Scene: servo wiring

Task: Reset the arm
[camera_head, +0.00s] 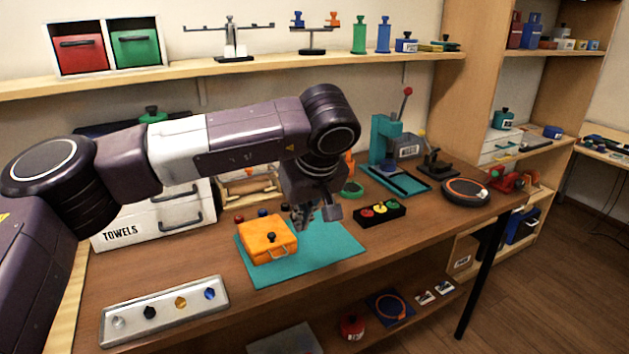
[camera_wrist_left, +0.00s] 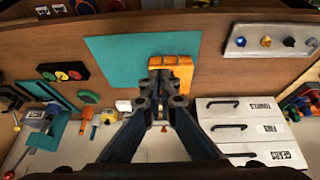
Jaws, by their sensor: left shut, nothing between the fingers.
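My left arm reaches in from the left in the head view, over the wooden workbench (camera_head: 300,290). My left gripper (camera_head: 306,222) points down above the teal mat (camera_head: 335,245), just right of an orange case (camera_head: 268,240) with a metal handle. The left gripper is shut and empty. In the left wrist view the shut fingers (camera_wrist_left: 171,68) overlap the orange case (camera_wrist_left: 185,83) and hide part of it. I cannot tell the exact height of the fingers over the mat. My right gripper is in neither view.
A white drawer unit (camera_head: 150,228) marked TOWELS stands at the left behind my arm. A silver tray (camera_head: 165,309) with several knobs lies at the front left. A black box (camera_head: 380,213) with colored buttons, a teal press (camera_head: 385,140) and a round black disc (camera_head: 466,190) stand at the right.

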